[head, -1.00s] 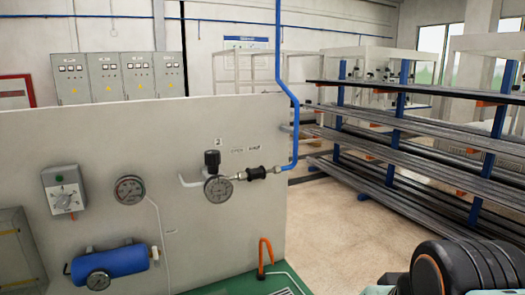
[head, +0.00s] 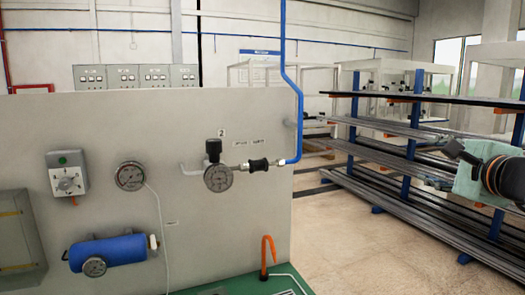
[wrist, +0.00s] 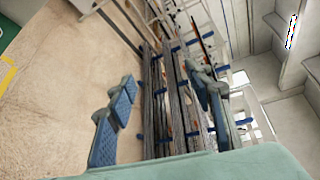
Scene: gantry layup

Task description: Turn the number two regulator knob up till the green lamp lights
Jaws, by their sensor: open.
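The number two regulator has a black knob (head: 213,149) on top and a round gauge (head: 218,178) below it, mounted on the grey panel under a "2" label (head: 222,132). A small dark green lamp (head: 62,160) tops the grey dial box at the panel's left; I cannot tell clearly whether it is lit. My gripper (head: 448,152) is at the right edge of the head view, in front of the racks and well apart from the knob. In the wrist view my gripper (wrist: 163,98) shows two blue-padded fingers spread wide with nothing between. The knob is not in the wrist view.
The panel (head: 110,115) also carries another gauge (head: 130,176) and a blue cylinder (head: 105,251). A blue pipe (head: 299,125) rises beside the regulator. An orange hook (head: 268,252) stands below it. Racks of long bars (head: 400,160) fill the right; open floor (head: 345,240) lies between.

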